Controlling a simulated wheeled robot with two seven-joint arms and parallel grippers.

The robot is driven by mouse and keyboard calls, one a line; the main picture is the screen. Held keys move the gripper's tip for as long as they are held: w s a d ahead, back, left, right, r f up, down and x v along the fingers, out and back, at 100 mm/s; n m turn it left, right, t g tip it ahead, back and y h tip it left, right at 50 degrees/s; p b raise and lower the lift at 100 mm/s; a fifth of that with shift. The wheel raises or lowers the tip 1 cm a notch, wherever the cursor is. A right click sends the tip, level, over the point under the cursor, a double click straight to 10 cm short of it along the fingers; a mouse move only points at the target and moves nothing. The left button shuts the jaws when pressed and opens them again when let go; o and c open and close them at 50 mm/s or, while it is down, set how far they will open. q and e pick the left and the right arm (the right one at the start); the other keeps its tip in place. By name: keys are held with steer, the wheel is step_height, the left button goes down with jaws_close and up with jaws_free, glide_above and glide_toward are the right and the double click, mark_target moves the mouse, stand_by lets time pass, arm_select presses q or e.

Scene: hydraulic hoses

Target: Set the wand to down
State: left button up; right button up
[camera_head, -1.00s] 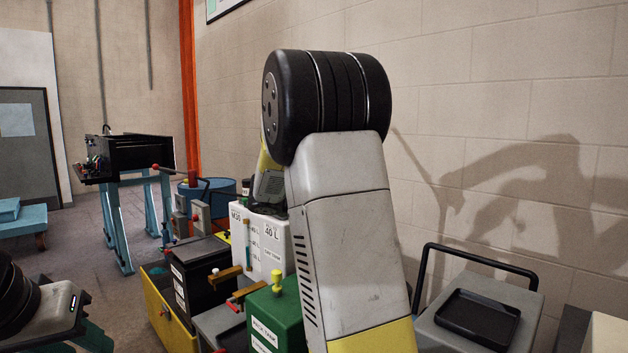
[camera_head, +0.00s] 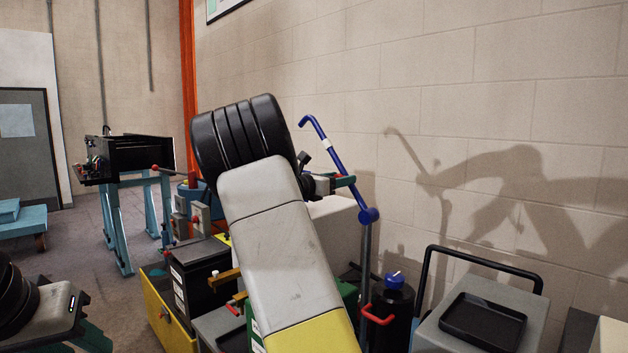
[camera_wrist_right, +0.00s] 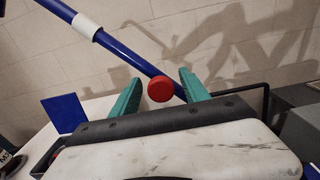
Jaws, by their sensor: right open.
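The wand (camera_head: 341,165) is a blue rod with a bent top end and a white band. It leans up and to the left from a round blue joint (camera_head: 368,215) on a grey post (camera_head: 365,265). My right gripper (camera_head: 346,181) is open at the wand's middle, below the white band. In the right wrist view the wand (camera_wrist_right: 128,52) runs diagonally past the green fingers of my right gripper (camera_wrist_right: 158,84). A round red knob (camera_wrist_right: 160,90) shows between those fingers; whether they touch the wand, I cannot tell.
A black canister with a blue cap (camera_head: 394,281) and a red handle stands beside the post. A grey cart with a black tray (camera_head: 483,320) is to the right. My forearm hides part of the containers. The block wall (camera_head: 450,80) is close behind the wand.

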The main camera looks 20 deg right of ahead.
jaws_close()
steer(key=shift+s+d+r, duration=0.15)
steer(key=shift+d, duration=0.05)
stand_by(1.2)
